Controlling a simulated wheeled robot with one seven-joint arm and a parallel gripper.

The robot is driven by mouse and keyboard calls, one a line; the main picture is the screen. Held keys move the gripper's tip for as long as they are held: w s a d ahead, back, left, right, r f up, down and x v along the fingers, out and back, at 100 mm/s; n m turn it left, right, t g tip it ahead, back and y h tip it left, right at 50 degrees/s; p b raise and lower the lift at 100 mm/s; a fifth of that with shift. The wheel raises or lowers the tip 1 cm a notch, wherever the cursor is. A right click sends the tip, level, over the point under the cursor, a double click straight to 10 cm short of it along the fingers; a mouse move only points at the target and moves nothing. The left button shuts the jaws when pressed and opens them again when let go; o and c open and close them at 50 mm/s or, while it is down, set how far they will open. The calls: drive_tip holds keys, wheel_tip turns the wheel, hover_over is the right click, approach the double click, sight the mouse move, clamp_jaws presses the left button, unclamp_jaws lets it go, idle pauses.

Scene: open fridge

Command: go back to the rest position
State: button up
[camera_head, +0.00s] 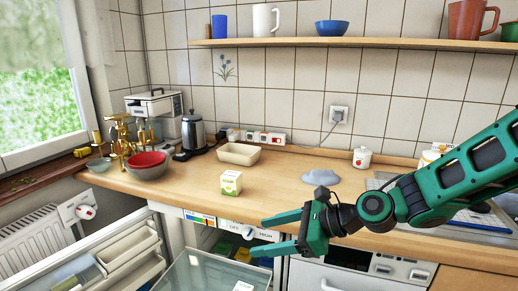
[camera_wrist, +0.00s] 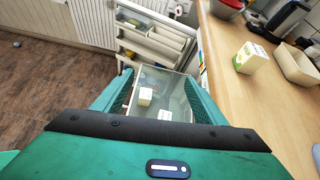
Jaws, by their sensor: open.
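My gripper (camera_head: 277,234) is open and empty, with its two green fingers pointing left, in front of the counter edge and above the open fridge. In the wrist view my gripper (camera_wrist: 160,95) shows its fingers apart, with the glass fridge shelf (camera_wrist: 175,82) seen between them. A small white carton (camera_wrist: 145,96) sits on that shelf, seen past the fingers and not held. A green and white carton (camera_head: 231,183) stands upright on the counter, apart from the gripper; it also shows in the wrist view (camera_wrist: 251,58).
The wooden counter (camera_head: 285,185) holds a beige tray (camera_head: 238,154), a red bowl (camera_head: 147,160), a kettle (camera_head: 193,130) and a white lidded jar (camera_head: 362,158). The open fridge door (camera_head: 120,255) juts out at the lower left. A wall shelf (camera_head: 350,42) with cups is above.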

drive_tip(key=s+d+f+n+h, duration=0.1)
drive_tip(key=d+f+n+h, duration=0.2)
drive_tip(key=d, duration=0.4)
drive_tip(key=s+d+f+n+g+h, duration=0.1)
drive_tip(key=s+d+f+n+h, duration=0.15)
drive_tip(key=d, duration=0.45)
drive_tip(key=s+d+f+n+h, duration=0.1)
drive_tip(key=d+f+n+h, duration=0.2)
drive_tip(key=d, duration=0.4)
drive_tip(key=s+d+r+n+g+h, duration=0.1)
drive_tip(key=s+d+r+n, duration=0.1)
drive_tip(key=s+d, duration=0.6)
drive_tip(key=s+d+r+n+g+h, duration=0.2)
drive_tip(key=s+d+r, duration=0.3)
drive_tip(key=s+d, duration=0.4)
drive_tip(key=shift+s+d+n, duration=0.25)
drive_tip(key=shift+s+n, duration=0.45)
drive_tip(key=shift+n, duration=0.15)
drive_tip(key=shift+w+f, duration=0.3)
drive_tip(key=shift+w, duration=0.3)
